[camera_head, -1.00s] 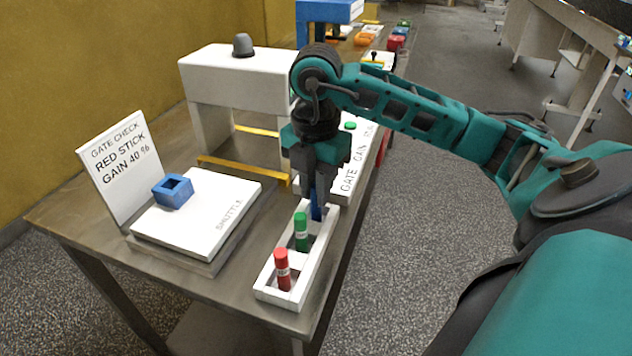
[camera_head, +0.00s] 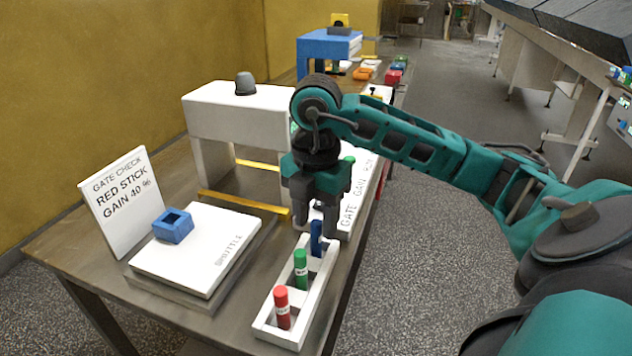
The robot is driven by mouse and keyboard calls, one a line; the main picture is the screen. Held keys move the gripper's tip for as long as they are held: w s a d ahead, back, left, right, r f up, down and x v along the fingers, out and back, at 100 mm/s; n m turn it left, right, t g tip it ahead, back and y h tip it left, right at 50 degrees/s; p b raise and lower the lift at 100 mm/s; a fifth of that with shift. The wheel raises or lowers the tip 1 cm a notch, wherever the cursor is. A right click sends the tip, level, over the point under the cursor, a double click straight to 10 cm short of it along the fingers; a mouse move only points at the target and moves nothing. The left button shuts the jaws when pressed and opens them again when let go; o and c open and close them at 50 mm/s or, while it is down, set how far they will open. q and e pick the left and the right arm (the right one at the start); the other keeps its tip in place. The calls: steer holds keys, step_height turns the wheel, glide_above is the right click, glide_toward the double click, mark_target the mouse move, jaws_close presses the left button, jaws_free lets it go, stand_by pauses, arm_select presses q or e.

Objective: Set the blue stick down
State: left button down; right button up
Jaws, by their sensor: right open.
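The blue stick (camera_head: 316,238) stands upright in the far compartment of the white rack (camera_head: 318,292). The green stick (camera_head: 301,268) stands in the middle and the red stick (camera_head: 282,306) in the near compartment. My right gripper (camera_head: 314,228) points down just above the rack's far end, its fingers spread at the top of the blue stick. The blue stick's upper end shows between or just below the fingertips; whether they touch it I cannot tell. My left gripper is not in view.
A white shuttle plate (camera_head: 190,262) with a blue square holder (camera_head: 173,225) lies left of the rack. Behind it stand a sign (camera_head: 122,200) and a white gate (camera_head: 238,112). A white gain panel (camera_head: 352,212) is close behind my right gripper.

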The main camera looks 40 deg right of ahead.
step_height(320, 180, up, 11)
steer(key=p, duration=0.3)
steer(key=shift+f, duration=0.1)
stand_by(0.4)
steer(key=shift+s, duration=0.1)
